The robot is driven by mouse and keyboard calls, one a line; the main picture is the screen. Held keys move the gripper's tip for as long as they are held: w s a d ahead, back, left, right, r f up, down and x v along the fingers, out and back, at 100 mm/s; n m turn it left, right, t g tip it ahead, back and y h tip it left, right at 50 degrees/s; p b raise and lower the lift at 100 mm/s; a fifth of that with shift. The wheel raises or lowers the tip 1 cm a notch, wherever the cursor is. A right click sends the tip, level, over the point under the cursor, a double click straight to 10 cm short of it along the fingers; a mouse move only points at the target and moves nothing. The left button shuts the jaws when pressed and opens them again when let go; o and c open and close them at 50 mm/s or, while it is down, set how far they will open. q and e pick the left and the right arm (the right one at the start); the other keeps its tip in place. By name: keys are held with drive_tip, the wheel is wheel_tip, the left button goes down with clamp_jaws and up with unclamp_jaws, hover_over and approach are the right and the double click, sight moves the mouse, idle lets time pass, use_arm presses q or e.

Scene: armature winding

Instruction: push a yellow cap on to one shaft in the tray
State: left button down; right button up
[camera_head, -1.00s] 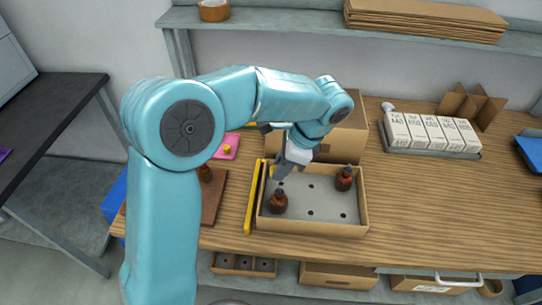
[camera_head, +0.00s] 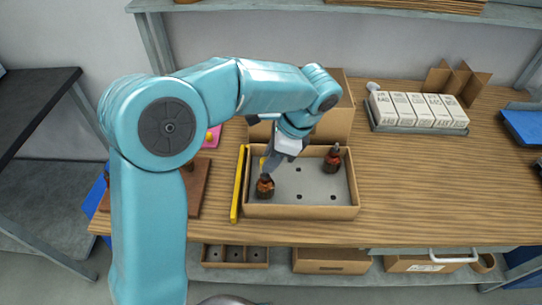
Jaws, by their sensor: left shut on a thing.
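My left gripper (camera_head: 270,167) points down over the tray (camera_head: 303,212), at its left side. It is shut on a yellow cap (camera_head: 263,163), of which only a small bit shows beside the fingers. Just below is an armature (camera_head: 265,187), copper-brown with a dark shaft top, standing in the tray's front left. The fingers hide much of its shaft, so I cannot tell whether the cap touches it. A second armature (camera_head: 332,160) stands at the tray's back right. My right gripper is not in view.
A yellow bar (camera_head: 238,184) lies along the tray's left side, with a brown board (camera_head: 200,193) beyond it. A pink pad (camera_head: 213,137) is partly behind my arm. White boxes (camera_head: 418,110) stand at the back right. The table right of the tray is clear.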

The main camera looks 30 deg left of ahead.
use_arm(q)
drive_tip(key=shift+f, duration=0.2)
drive_tip(key=shift+f+b, duration=0.85)
drive_tip(key=shift+f, duration=0.3)
drive_tip(key=c, duration=0.9)
unclamp_jaws()
drive_tip(key=shift+o, duration=0.2)
drive_tip(key=p+v, duration=0.2)
drive_tip(key=v, duration=1.4)
drive_tip(key=shift+r+p, duration=0.2)
drive_tip(key=shift+p, duration=0.2)
